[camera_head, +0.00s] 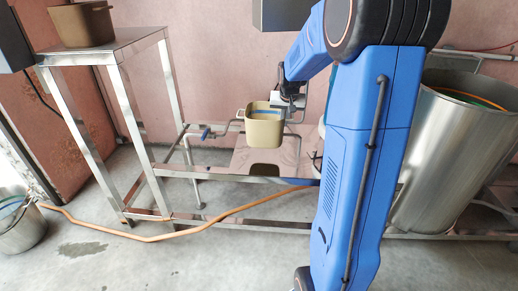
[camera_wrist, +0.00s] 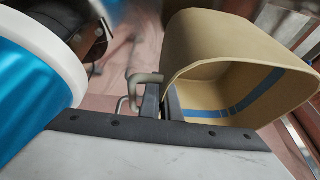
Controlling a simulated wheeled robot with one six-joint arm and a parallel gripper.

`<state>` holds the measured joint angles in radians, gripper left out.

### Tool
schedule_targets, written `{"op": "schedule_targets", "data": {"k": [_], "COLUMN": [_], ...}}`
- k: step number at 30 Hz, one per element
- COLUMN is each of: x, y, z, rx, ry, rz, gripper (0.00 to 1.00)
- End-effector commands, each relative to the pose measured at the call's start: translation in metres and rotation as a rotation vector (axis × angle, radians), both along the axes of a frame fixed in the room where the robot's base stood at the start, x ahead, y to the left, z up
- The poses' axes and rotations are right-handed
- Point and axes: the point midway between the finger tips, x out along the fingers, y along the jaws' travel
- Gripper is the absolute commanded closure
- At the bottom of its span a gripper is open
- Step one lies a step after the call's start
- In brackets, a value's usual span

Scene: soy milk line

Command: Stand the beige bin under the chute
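The beige bin (camera_head: 264,131) is near the middle of the head view, upright or nearly so, with its open top up and a blue band inside. My gripper (camera_head: 291,103) is at the bin's back right rim. In the wrist view the bin (camera_wrist: 225,38) fills the upper right, with its mouth toward the camera. The fingers of my gripper (camera_wrist: 161,103) close on its rim. The bin appears held in the air, with a dark patch below it. I cannot tell for sure which part is the chute; a grey box (camera_head: 283,14) hangs at the top edge.
A steel table (camera_head: 120,46) at left carries a brown bin (camera_head: 82,25). A metal frame with pipes (camera_head: 225,174) stands behind and below the beige bin. A large steel vat (camera_head: 450,150) is at right. An orange hose (camera_head: 150,238) crosses the floor to a bucket (camera_head: 22,230).

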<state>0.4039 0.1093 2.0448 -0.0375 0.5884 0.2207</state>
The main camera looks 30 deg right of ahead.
Motion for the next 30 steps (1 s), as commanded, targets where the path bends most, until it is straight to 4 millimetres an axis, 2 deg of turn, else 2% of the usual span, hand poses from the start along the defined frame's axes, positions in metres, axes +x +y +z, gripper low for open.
{"op": "schedule_targets", "data": {"k": [11, 17, 25, 30], "x": [-0.001, 0.0, -0.001, 0.0], "y": [0.0, 0.0, 0.0, 0.0], "z": [-0.054, -0.065, -0.096, -0.1], "rx": [0.001, 0.001, 0.001, 0.0], "ry": [0.004, 0.002, 0.003, 0.0], "rz": [0.0, 0.0, 0.001, 0.0], "gripper": [1.0, 1.0, 1.0, 1.0]}}
